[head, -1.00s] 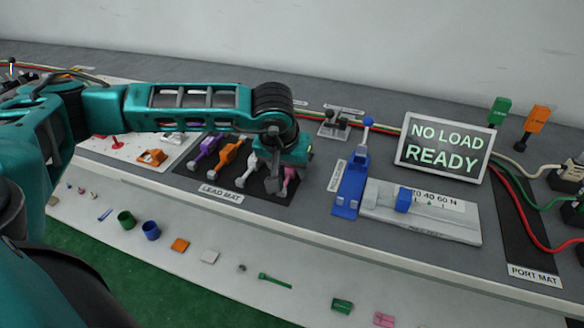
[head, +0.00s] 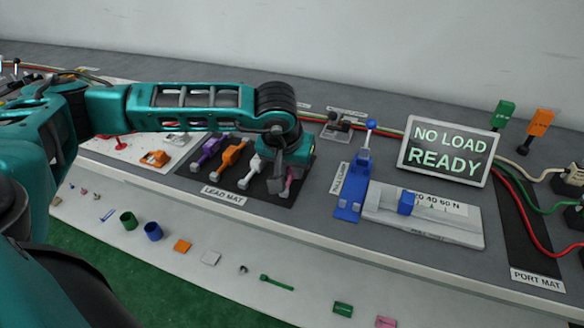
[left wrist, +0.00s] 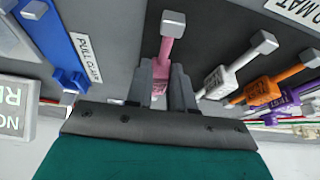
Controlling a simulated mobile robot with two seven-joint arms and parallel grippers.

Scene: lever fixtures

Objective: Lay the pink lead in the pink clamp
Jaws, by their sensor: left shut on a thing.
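The pink lead (head: 289,182) lies at the right end of the lead mat (head: 224,197), partly hidden by my left gripper (head: 279,187) in the head view. In the left wrist view my left gripper (left wrist: 160,84) is shut on the pink body of the lead (left wrist: 166,58), its fingers on either side. The lead's pale square tip (left wrist: 173,22) sticks out beyond the fingers. The lead appears to be still at the mat. I cannot make out a pink clamp in either view. My right gripper is not in view.
White (head: 251,170), orange (head: 232,157) and purple (head: 211,149) leads lie left of the pink one. A blue pull clamp fixture (head: 350,198) stands to the right, beside a force gauge (head: 425,215) and a screen (head: 447,150). Small loose parts line the front ledge.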

